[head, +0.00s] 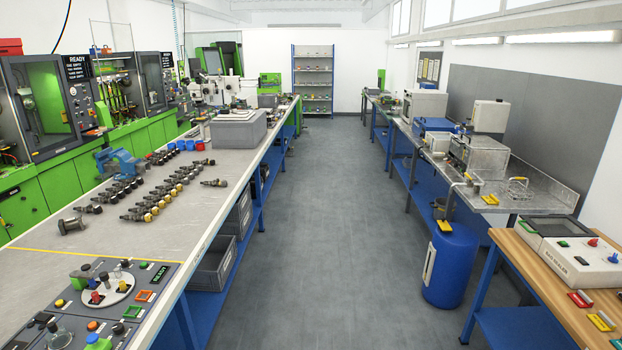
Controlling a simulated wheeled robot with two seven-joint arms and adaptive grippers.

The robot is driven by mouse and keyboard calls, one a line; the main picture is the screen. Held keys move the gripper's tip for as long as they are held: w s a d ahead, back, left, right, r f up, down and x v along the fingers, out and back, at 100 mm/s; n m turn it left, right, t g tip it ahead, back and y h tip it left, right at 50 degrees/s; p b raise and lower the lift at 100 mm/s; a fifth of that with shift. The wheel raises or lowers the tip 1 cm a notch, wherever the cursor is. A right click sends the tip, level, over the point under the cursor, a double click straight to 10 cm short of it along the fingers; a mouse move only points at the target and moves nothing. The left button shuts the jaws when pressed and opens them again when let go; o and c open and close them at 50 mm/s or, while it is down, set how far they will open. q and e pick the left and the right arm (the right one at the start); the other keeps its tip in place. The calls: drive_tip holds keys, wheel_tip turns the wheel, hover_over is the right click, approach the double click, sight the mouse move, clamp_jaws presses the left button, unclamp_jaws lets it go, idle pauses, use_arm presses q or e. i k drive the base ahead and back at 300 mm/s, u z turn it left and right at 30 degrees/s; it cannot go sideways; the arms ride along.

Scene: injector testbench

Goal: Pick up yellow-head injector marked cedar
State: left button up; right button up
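Several injectors lie in rows on the long left workbench (120,250) in the head view. A row of yellow-head injectors (150,207) lies near the middle of the bench, with more dark and metal injectors (115,190) beside and behind it. A single injector (214,183) lies apart near the bench's right edge. No marking on any injector is legible at this size, so I cannot tell which one is marked cedar. Neither my left nor my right gripper is in view.
A blue vise (118,163) and a grey bin (238,130) stand on the left bench. A control panel (95,300) fills its near end. The grey floor aisle (330,220) is clear. A blue drum (450,268) stands by the right benches.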

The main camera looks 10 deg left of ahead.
sight(162, 204)
drive_tip(key=z, duration=0.15)
drive_tip(key=i, duration=1.95)
drive_tip(key=u, duration=0.45)
drive_tip(key=i, duration=1.7)
drive_tip(key=u, duration=1.6)
drive_tip(key=i, duration=1.1)
drive_tip(key=u, duration=0.65)
